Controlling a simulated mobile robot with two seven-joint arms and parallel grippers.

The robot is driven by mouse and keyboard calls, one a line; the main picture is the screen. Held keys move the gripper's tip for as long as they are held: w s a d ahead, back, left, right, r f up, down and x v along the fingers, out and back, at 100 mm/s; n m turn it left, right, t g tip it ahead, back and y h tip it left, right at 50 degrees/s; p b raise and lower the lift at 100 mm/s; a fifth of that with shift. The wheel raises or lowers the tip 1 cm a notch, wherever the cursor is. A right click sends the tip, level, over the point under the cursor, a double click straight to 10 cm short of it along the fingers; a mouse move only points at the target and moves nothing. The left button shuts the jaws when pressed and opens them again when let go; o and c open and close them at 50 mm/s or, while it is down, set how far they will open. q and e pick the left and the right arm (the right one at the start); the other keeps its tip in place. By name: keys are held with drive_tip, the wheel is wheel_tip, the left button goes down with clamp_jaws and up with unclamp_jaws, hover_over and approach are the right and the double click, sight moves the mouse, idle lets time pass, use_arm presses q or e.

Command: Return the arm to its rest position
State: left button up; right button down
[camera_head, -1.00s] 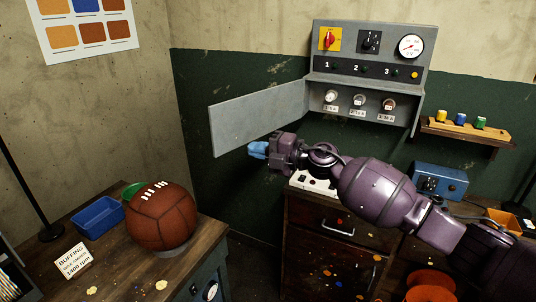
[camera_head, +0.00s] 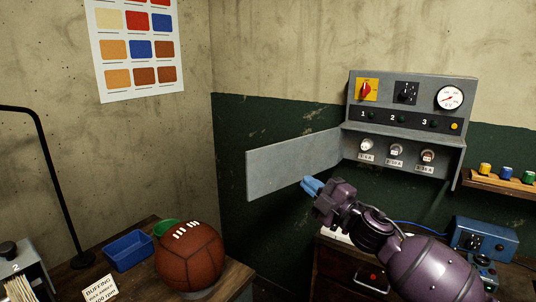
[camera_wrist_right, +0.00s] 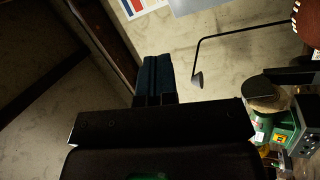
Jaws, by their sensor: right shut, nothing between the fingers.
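My right gripper (camera_head: 312,187) shows in the head view at the end of my purple arm, which comes in from the lower right. Its blue fingers are shut with nothing between them. They point up and left, in front of the lower edge of the open grey panel door (camera_head: 292,164); I cannot tell whether they touch it. In the right wrist view the dark blue fingers (camera_wrist_right: 154,80) lie together, with bare wall beyond. My left gripper is not in view.
A grey control box (camera_head: 408,110) with a gauge hangs on the wall, its door swung out left. A brown leather ball (camera_head: 190,258) sits on the left bench near a blue tray (camera_head: 129,250). A blue box (camera_head: 482,238) and a shelf (camera_head: 500,183) are at the right.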

drive_tip(key=s+d+f+m+h, duration=0.3)
drive_tip(key=s+f+m, duration=0.15)
drive_tip(key=f, duration=0.25)
drive_tip(key=s+d+f+m+t+h, duration=0.1)
drive_tip(key=s+d+f+m+h, duration=0.25)
drive_tip(key=f+m, duration=0.3)
drive_tip(key=s+d+f+m+h, duration=0.3)
drive_tip(key=d+f+m+h, duration=0.15)
drive_tip(key=f, duration=0.35)
drive_tip(key=s+d+f+m+g+h, duration=0.2)
drive_tip(key=s+d+f+m, duration=0.1)
drive_tip(key=s+f, duration=0.6)
drive_tip(key=s+d+f+m+g+h, duration=0.1)
drive_tip(key=s+d+f+m+g, duration=0.1)
drive_tip(key=s+f, duration=0.6)
drive_tip(key=s+d+m, duration=0.1)
drive_tip(key=s, duration=0.5)
drive_tip(key=shift+s+d+f+m+g+h, duration=0.2)
drive_tip(key=shift+d+f+m+g+h, duration=0.1)
drive_tip(key=shift+f+m+g+h, duration=0.1)
